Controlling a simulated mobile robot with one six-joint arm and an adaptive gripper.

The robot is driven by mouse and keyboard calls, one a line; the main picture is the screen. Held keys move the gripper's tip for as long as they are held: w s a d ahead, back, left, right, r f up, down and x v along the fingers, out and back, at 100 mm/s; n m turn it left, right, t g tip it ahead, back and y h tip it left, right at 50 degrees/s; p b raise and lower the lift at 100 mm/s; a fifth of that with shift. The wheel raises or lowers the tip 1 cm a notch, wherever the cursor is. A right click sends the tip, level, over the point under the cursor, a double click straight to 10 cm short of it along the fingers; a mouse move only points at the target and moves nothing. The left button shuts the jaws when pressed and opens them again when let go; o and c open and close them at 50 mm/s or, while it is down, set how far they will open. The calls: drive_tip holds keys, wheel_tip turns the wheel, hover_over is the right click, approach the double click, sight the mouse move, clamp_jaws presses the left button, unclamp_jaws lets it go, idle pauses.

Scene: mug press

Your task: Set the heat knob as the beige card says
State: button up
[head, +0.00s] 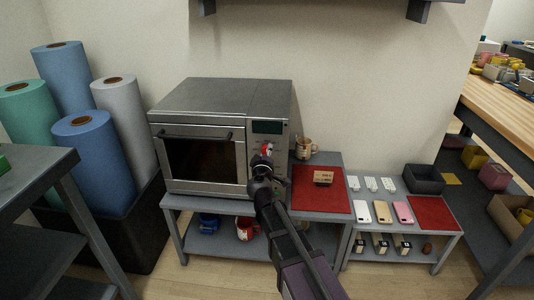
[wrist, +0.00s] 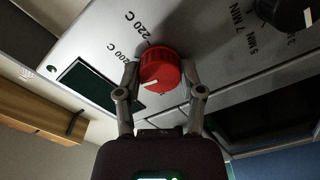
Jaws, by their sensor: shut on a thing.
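My gripper (wrist: 160,82) is shut on the red heat knob (wrist: 160,66), with one finger on each side of it in the wrist view. The knob sits on the grey panel of the press oven (head: 212,98). A short white mark shows on the knob's lower left edge in the wrist view. The labels 200 C and 220 C are printed on the panel beside and above the knob there. In the head view the knob (head: 267,148) is partly hidden by my gripper (head: 262,160). I cannot make out a beige card for certain in either view.
A black knob (wrist: 285,13) with minute labels is near the red one. A dark display (wrist: 88,85) is on the panel. A mug (head: 304,147) stands right of the oven, and a brown box (head: 323,178) lies on a red mat (head: 318,200). Rolls stand at left.

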drive_tip(key=m, duration=0.3)
drive_tip(key=shift+w+m, duration=0.1)
drive_tip(key=shift+m, duration=2.1)
drive_tip(key=o, duration=1.2)
drive_tip(key=shift+c, duration=0.2)
drive_tip(key=shift+s, duration=0.2)
drive_tip(key=s, duration=1.1)
drive_tip(key=shift+s+a, duration=0.15)
drive_tip(key=shift+s, duration=0.2)
